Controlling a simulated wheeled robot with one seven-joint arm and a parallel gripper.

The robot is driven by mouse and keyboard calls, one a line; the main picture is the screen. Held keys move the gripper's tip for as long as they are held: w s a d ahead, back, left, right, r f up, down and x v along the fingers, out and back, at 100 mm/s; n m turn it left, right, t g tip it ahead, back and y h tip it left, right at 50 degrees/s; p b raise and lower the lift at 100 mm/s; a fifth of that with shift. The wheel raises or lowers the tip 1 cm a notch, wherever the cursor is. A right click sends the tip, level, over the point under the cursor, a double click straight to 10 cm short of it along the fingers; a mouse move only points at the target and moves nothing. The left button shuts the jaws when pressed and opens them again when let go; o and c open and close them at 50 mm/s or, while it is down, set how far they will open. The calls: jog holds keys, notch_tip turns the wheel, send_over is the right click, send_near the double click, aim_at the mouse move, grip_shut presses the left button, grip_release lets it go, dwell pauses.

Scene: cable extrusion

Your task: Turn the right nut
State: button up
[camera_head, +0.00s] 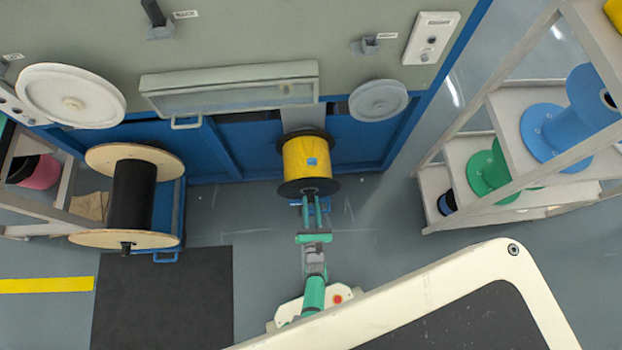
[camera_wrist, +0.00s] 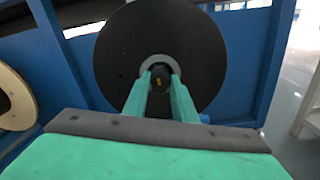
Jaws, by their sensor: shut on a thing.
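In the head view a yellow cable spool (camera_head: 306,156) with black flanges sits at the middle, against the blue frame of the machine. Its dark nut (camera_wrist: 161,79) shows in the wrist view at the centre of the round black flange (camera_wrist: 125,62), with a small orange mark on its end. My gripper (camera_wrist: 161,78) has its two green fingers on either side of this nut and is shut on it. In the head view my gripper (camera_head: 311,196) reaches the front of the spool from below; the nut is mostly hidden there.
A black cable spool (camera_head: 130,195) with wooden flanges stands to the left, its own dark nut (camera_head: 126,247) at the front. A shelf rack (camera_head: 500,110) with blue and green spools is on the right. Grey floor around my arm is open, with a black mat (camera_head: 160,300) at left.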

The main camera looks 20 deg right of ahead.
jog(key=shift+f, duration=0.1)
jog(key=o, duration=1)
jog(key=shift+o, duration=0.2)
jog(key=shift+s, duration=0.1)
jog(key=v, duration=1)
jog(key=shift+s, duration=0.35)
jog(key=shift+a, duration=0.1)
